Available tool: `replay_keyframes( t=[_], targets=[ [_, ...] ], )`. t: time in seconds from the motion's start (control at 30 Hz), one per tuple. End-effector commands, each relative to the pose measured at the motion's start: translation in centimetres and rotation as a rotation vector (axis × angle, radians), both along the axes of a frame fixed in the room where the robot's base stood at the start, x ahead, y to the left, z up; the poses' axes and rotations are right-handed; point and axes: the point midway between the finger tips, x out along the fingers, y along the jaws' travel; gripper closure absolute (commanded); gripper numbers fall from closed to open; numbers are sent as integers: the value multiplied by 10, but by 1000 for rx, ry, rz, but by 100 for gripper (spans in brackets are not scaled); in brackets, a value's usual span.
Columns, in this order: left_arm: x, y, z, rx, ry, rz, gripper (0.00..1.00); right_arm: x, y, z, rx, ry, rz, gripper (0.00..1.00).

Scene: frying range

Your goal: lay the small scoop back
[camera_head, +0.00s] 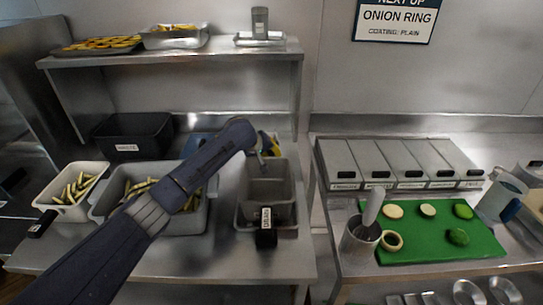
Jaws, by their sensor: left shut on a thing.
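My left arm reaches in from the lower left across the counter. My left gripper (264,152), small and partly hidden by its own wrist, is above the back end of a grey two-part bin (240,211). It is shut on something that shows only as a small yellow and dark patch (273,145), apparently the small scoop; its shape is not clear. A blue item (197,143) lies behind my forearm, mostly hidden. My right gripper is not in view.
A cream tub (92,190) and a grey tub (105,207) hold pale green sticks. A black bin (125,130) stands behind. A black labelled handle (266,238) projects at the grey bin's front. The right counter has lidded containers (410,155) and a green board (420,250).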

Motion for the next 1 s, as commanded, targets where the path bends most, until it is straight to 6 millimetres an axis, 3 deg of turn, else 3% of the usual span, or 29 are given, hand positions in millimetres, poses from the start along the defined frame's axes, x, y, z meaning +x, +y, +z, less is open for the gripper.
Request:
replay_keyframes(
  t=[0.17,0.2,0.4,0.77,1.0],
  targets=[
    [-1,0,-3,1,5,0,100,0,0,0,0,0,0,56],
    [-1,0,-3,1,5,0,81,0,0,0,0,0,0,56],
    [-1,0,-3,1,5,0,58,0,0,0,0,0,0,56],
    [-3,2,0,1,3,-1,57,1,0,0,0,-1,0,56],
    [-16,13,21,1,2,-2,57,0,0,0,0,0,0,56]
  ],
)
